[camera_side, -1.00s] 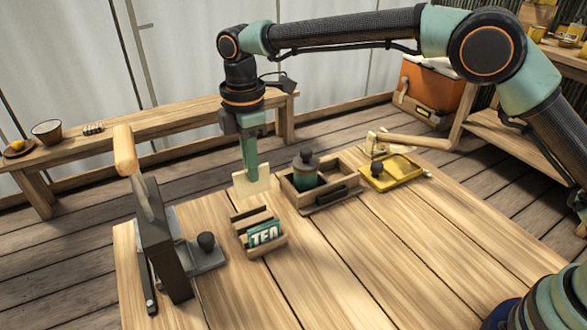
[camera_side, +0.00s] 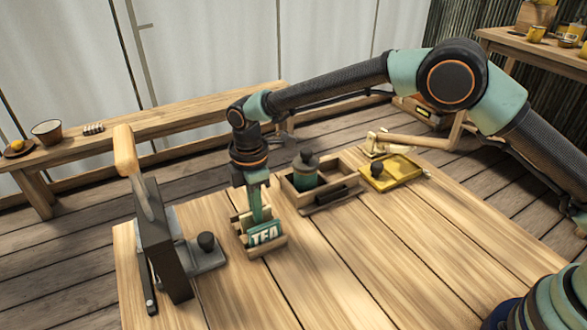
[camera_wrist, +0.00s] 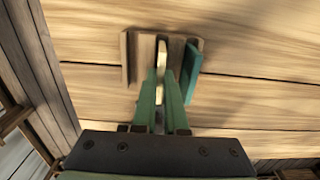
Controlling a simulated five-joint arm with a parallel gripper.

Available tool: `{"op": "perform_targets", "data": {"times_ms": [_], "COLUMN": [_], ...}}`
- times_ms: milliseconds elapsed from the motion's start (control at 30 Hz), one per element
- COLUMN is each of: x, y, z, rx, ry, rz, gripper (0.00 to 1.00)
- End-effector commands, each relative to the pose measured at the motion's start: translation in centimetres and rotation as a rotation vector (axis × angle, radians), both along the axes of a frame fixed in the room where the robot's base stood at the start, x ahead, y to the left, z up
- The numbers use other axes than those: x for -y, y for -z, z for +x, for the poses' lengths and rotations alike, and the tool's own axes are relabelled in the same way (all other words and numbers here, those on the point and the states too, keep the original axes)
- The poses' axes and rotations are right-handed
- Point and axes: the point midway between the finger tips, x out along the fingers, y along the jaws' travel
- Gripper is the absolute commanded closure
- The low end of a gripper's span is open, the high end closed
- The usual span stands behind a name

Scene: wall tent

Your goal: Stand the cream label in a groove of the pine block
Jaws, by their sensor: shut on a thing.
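The pine block (camera_side: 270,249) stands on the wooden table, and its left part also shows in the wrist view (camera_wrist: 129,62). A teal card marked TEA (camera_side: 265,234) stands at its near side; it is on the right in the wrist view (camera_wrist: 193,68). My gripper (camera_side: 257,217) is low over the block, pointing down. In the wrist view its fingers (camera_wrist: 164,88) are shut on the cream label (camera_wrist: 161,57). The label is edge-on, upright, over the middle of the block, left of the teal card. I cannot tell how deep its lower edge sits.
A wooden tray (camera_side: 330,203) with a dark green jar (camera_side: 305,172) stands behind the block to the right. A yellow tray (camera_side: 393,178) lies farther right. A tall dark stand (camera_side: 163,240) and a plate with a black knob (camera_side: 206,242) are close on the left. The table's front right is clear.

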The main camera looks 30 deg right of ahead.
Motion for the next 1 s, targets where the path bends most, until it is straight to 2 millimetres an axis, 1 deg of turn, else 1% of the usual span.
{"op": "perform_targets", "data": {"times_ms": [167, 200, 267, 300, 567, 667, 767, 867, 1000], "x": [0.0, 0.0, 0.0, 0.0, 0.0, 0.0, 0.0, 0.0, -0.1], "y": [0.3, 0.3, 0.3, 0.3, 0.2, -0.1, -1.2, -3.0, -6.0], "z": [0.0, 0.0, 0.0, 0.0, 0.0, 0.0, 0.1, 0.1, 0.1], "rx": [-0.001, -0.001, 0.000, 0.000, 0.000, 0.001, 0.002, 0.004, 0.005], "ry": [0.000, 0.000, 0.000, 0.000, 0.000, 0.000, 0.000, 0.000, 0.000], "rz": [0.000, 0.000, 0.000, 0.000, 0.000, 0.001, 0.001, 0.002, 0.003], "gripper": [1.00, 0.86, 0.63, 0.60, 0.60, 0.60, 0.60, 0.60, 0.60]}}
